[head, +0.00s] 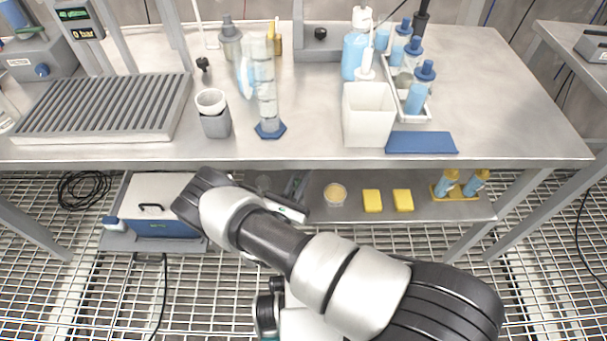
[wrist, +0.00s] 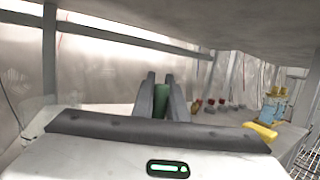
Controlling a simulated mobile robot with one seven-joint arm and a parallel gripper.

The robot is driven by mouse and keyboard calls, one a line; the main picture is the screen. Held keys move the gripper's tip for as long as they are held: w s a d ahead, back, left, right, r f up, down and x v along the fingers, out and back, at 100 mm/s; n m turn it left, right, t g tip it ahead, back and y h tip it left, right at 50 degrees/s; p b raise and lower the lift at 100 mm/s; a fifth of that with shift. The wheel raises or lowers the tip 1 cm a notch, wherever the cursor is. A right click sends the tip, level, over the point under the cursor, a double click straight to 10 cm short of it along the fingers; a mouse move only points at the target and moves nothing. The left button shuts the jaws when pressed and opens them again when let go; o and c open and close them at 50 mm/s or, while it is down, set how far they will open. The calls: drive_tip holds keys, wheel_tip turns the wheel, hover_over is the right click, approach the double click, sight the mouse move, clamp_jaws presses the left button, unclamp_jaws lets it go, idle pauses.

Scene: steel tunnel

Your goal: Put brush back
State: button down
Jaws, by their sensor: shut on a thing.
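My gripper (wrist: 160,82) shows in the wrist view with its two dark fingers close together, under the bench top. A dark green piece (wrist: 161,104) shows between the fingers, and they are shut on it. Only a small part of it shows, so I cannot tell its full shape or whether it is the brush. In the head view my arm reaches under the front edge of the bench (head: 310,162); the fingers and what they hold are hidden there. I cannot make out a brush elsewhere for sure.
The lower shelf (head: 310,212) bears yellow sponges (head: 372,200), a small dish (head: 335,194) and bottles on a yellow tray (head: 455,194). A white and blue case (head: 165,215) stands left. On the bench are a cylinder (head: 266,95), a white bin (head: 368,118) and a bottle rack (head: 409,113).

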sight(296, 187)
drive_tip(key=shift+f, duration=0.15)
drive_tip(key=c, duration=1.8)
unclamp_jaws()
drive_tip(key=shift+o, duration=0.2)
drive_tip(key=p+v, duration=0.1)
drive_tip(key=v, duration=0.6)
drive_tip(key=shift+s+a, duration=0.15)
drive_tip(key=shift+s, duration=0.1)
